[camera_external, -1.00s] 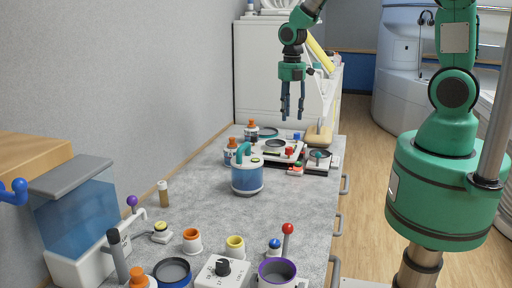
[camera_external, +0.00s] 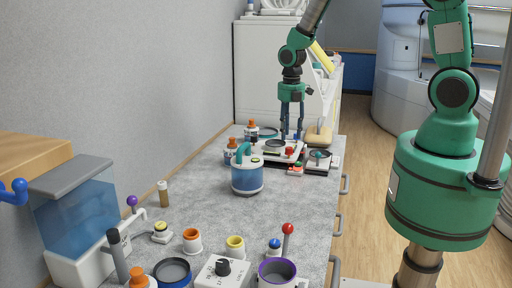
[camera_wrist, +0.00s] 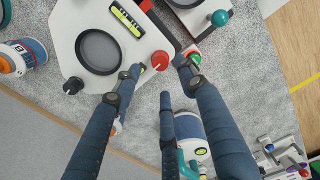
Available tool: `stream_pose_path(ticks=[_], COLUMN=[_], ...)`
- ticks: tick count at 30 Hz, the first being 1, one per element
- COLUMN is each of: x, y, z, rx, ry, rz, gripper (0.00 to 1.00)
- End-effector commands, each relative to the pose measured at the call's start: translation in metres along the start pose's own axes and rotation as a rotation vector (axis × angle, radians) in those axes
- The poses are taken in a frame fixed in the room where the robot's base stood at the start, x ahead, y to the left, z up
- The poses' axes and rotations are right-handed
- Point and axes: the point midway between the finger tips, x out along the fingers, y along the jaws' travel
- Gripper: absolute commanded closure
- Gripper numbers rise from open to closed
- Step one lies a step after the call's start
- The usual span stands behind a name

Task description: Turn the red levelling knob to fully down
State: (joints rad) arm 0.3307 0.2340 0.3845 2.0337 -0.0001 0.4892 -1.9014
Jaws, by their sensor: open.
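The red levelling knob (camera_wrist: 160,60) sits on a corner of a white device (camera_wrist: 70,30) with a round dark plate and a yellow-green level vial. In the external view the knob (camera_external: 290,151) is small, at the front right of the device. My gripper (camera_wrist: 160,72) is open, with blue fingers pointing down. In the wrist view one fingertip is left of the knob and another right of it, both a little nearer the bottom of the picture; the third is below. I cannot tell whether any finger touches the knob. In the external view my gripper (camera_external: 291,138) is above the device.
A black knob (camera_wrist: 73,86) is on the same device. A blue-and-white canister (camera_external: 247,178) stands nearer the camera.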

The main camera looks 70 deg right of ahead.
Motion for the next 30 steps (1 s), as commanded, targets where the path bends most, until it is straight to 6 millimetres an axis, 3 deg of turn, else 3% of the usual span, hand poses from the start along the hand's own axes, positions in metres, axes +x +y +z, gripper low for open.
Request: stream_pose_path(ticks=[6,12,27,28,30], x=[0.034,0.053,0.062,0.062,0.062], y=[-0.001,0.000,0.000,0.000,0.000], z=[0.000,0.000,0.000,0.000,0.000], rx=[0.000,0.000,0.000,0.000,0.000], ry=[0.001,0.001,0.000,0.000,0.000], rz=[-0.003,-0.002,0.000,0.000,0.000], gripper=[0.59,0.59,0.59,0.61,0.74])
